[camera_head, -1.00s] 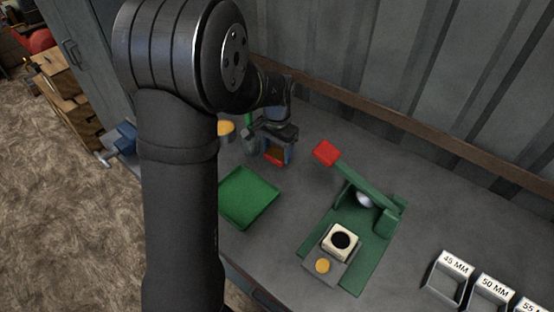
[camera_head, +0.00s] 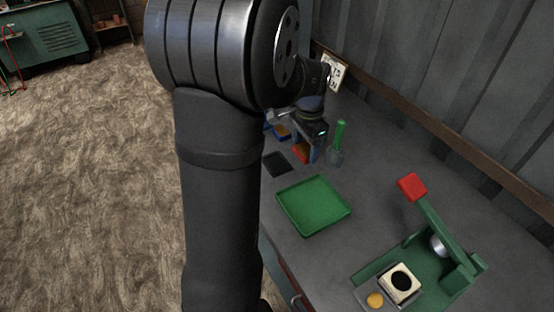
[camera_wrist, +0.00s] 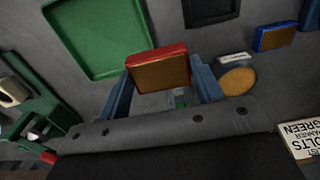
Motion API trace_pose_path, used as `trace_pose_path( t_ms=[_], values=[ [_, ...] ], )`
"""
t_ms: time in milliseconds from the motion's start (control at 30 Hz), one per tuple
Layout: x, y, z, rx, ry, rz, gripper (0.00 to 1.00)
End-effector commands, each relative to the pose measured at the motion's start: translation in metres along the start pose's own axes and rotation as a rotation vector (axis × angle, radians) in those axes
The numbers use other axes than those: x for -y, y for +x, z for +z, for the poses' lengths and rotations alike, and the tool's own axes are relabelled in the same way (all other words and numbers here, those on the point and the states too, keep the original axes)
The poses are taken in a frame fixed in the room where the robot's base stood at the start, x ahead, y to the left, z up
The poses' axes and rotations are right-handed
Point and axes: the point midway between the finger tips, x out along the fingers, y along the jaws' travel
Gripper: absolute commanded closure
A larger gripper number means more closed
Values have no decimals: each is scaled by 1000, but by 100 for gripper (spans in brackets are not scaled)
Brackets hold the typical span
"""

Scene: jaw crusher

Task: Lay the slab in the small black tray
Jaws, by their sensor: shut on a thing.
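The slab, a block with a brown face and red edges, is held between the blue fingers of my gripper (camera_wrist: 162,85); I see the slab in the wrist view (camera_wrist: 160,71) and partly in the head view (camera_head: 301,153). It hangs above the table, apart from the trays. The small black tray (camera_head: 277,164) lies flat on the table, left of my gripper in the head view. Its near part also shows at the top of the wrist view (camera_wrist: 211,20), cut by the frame edge. It appears empty.
A larger green tray (camera_head: 313,205) lies empty near the black tray. A green press with a red-ended lever (camera_head: 413,186) is at the right.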

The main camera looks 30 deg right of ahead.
Motion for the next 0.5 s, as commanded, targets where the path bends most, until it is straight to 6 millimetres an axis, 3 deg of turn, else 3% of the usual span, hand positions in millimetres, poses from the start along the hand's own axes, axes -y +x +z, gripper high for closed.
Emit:
trace_pose_path(
  t_ms=[300, 500],
  values=[
    [66, 43, 26, 1, -6, 1, 77],
    [91, 59, 36, 0, -2, 0, 77]
  ],
)
